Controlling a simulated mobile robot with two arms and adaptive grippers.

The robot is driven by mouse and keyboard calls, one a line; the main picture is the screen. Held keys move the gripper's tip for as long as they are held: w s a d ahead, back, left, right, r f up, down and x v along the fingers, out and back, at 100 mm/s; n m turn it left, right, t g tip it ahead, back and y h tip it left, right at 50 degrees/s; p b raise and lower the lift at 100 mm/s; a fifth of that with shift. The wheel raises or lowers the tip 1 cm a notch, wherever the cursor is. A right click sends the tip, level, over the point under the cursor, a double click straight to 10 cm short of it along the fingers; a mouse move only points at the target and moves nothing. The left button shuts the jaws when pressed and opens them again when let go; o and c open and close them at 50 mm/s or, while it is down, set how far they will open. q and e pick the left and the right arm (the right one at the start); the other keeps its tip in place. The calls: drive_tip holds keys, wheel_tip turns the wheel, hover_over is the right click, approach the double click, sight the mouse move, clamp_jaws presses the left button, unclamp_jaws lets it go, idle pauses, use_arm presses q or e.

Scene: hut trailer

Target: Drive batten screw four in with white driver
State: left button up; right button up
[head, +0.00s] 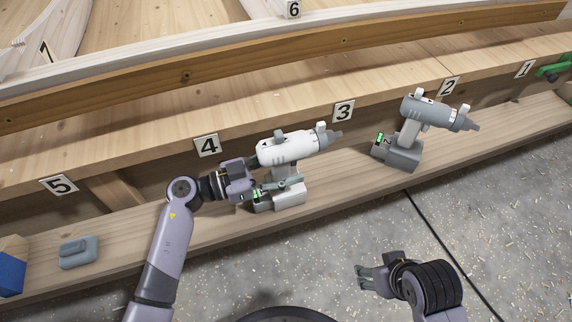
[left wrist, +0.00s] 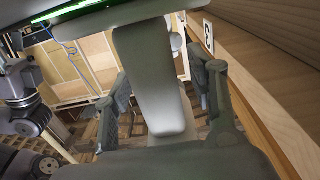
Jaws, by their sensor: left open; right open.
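The white driver (head: 292,147) stands upright on its battery base on the lower plank, between labels 4 (head: 207,145) and 3 (head: 343,111), its nose pointing right. My left gripper (head: 283,185) is at its handle, just above the base. In the left wrist view the pale handle (left wrist: 152,80) lies between the two spread fingers, with gaps on both sides. My right gripper (head: 366,277) is open and empty above the concrete floor. Small dark screw heads (head: 186,76) show on the brown batten (head: 260,62); I cannot tell which is screw four.
A grey driver (head: 428,112) stands on the plank to the right, below label 2 (head: 448,86). A grey block (head: 77,252) and a blue object (head: 11,273) are at the left. A green tool (head: 556,69) is at the far right. The floor in front is open.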

use_arm(q)
drive_tip(key=shift+c, duration=0.4)
clamp_jaws()
idle(0.5)
drive_tip(key=shift+r, duration=0.15)
